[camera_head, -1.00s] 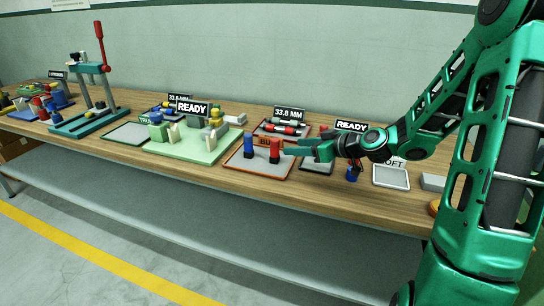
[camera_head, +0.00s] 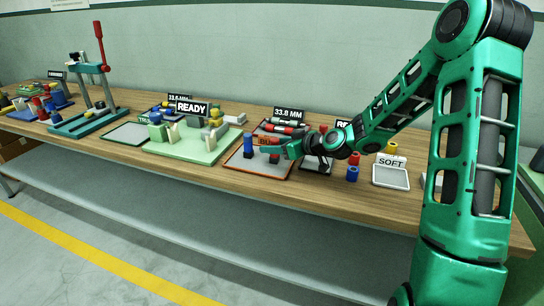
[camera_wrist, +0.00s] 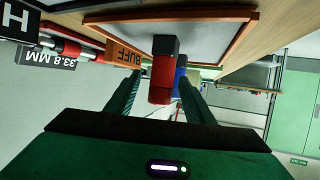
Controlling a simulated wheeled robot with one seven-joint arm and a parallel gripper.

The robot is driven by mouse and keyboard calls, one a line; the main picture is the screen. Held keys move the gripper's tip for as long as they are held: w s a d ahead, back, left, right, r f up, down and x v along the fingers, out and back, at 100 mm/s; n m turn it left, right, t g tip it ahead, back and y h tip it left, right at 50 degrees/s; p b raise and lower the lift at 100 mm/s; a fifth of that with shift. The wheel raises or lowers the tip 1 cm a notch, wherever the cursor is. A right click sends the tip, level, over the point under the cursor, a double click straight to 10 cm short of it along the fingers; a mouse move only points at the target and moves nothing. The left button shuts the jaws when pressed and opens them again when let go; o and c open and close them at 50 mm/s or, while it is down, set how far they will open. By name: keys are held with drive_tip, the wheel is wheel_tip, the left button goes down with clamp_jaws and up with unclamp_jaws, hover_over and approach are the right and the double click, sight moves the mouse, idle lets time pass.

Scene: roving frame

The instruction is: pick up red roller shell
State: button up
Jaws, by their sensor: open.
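The red roller shell (camera_wrist: 162,78) stands on a dark base on the orange-edged BUFF tray (camera_head: 283,173). In the wrist view it lies between the two spread fingers of my gripper (camera_wrist: 160,88), and I see no clear contact. In the head view my gripper (camera_head: 266,150) reaches in from the right at the shell's height and hides most of it. A blue roller shell (camera_head: 248,144) stands to its left on the same tray. It also shows behind the red one in the wrist view (camera_wrist: 181,68).
A tray of rollers under the 33.8 MM sign (camera_head: 289,113) lies behind. A green READY fixture (camera_head: 205,153) stands to the left. Another blue piece (camera_head: 352,173) and the SOFT tray (camera_head: 390,178) are to the right. The table's front edge is close.

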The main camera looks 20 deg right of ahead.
clamp_jaws()
drive_tip(key=shift+r, duration=0.1)
idle(0.3)
